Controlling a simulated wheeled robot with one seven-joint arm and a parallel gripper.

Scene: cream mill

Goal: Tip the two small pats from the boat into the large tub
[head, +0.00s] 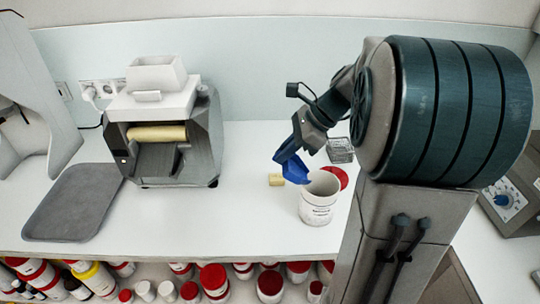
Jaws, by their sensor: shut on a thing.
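The large tub (317,208) is white with a printed label and stands open on the white bench. A blue boat (292,167) is held by my gripper (300,150) and is steeply tilted, its lower end close to the tub's rim at the upper left. Whether it touches the rim cannot be told. My gripper is shut on the boat. No pats can be made out in the boat, and the tub's floor is hidden. A small tan block (276,180) lies on the bench just left of the tub; whether it is a pat is unclear.
A red lid (336,179) lies behind the tub, near a small metal-looking tray (341,150). A grey mill (165,135) with a cream roller and a dark grey mat (75,203) are at left. Several capped jars fill the shelf below. Bench between mill and tub is mostly clear.

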